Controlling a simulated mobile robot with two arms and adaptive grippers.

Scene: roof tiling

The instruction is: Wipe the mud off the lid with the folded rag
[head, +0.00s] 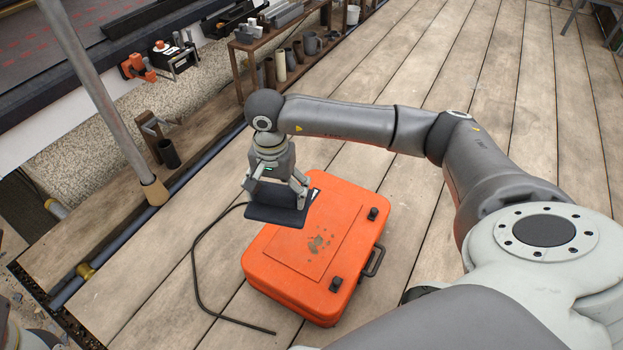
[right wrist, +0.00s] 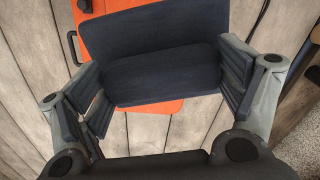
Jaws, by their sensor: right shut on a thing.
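An orange case (head: 345,292) lies flat on the planks, with its lid (head: 352,205) shut. A patch of brown mud (head: 318,244) lies near the middle of the lid. My right gripper (head: 279,190) is shut on the dark navy folded rag (head: 277,214), at the lid's upper-left corner, left of and above the mud in the picture. The rag (right wrist: 150,75) spans between both fingers in the right wrist view, with the orange case (right wrist: 160,107) behind it. The rag seems to be above the lid; contact cannot be told. My left gripper is not in view.
A black cable (head: 197,270) curves on the planks left of the case. A grey pole (head: 105,95) stands at the left. A wooden shelf (head: 262,42) with pots and blocks stands at the back. The planks right of the case are clear.

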